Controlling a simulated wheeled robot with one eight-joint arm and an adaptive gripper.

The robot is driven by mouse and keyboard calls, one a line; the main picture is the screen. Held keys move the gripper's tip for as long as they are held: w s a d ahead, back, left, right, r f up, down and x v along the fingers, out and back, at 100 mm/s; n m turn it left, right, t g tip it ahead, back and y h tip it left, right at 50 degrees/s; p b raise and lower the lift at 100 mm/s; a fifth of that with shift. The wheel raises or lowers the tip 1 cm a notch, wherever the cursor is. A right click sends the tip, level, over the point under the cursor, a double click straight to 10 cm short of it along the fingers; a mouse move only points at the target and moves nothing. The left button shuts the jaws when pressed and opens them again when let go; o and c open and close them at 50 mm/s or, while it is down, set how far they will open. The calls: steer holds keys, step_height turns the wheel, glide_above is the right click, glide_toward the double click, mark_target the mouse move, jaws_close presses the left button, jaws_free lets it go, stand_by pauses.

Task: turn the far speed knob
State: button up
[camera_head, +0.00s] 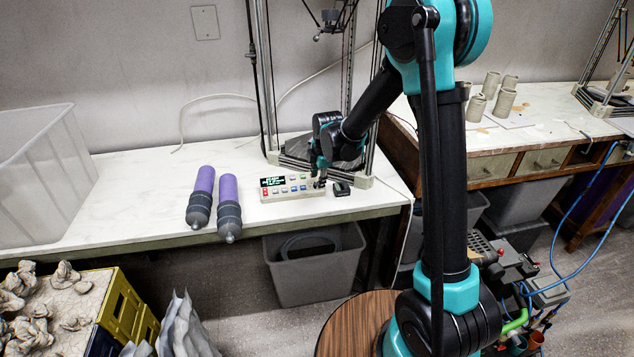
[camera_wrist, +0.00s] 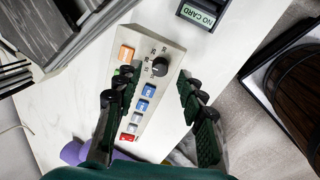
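The control box (camera_head: 285,194) is a pale panel with a lit display and coloured buttons on the white table. In the wrist view, its face (camera_wrist: 172,50) shows orange, green, blue and red buttons. One black round knob (camera_wrist: 160,67) with a white mark and a printed number scale sits near one end of the panel. My gripper (camera_wrist: 155,76) is open, with one finger on each side of the knob, apart from it. In the head view, my gripper (camera_head: 320,178) is over the box's right end and hides the knob. I cannot see a second knob.
A small dark card reader (camera_head: 341,189) stands just right of the box; its screen reads NO CARD (camera_wrist: 200,14). Two purple-and-grey cylinders (camera_head: 229,205) lie to the left. The delta frame's base (camera_head: 296,152) is behind. A clear bin (camera_head: 40,180) stands at far left.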

steer(key=shift+x, duration=1.15)
jaws_close()
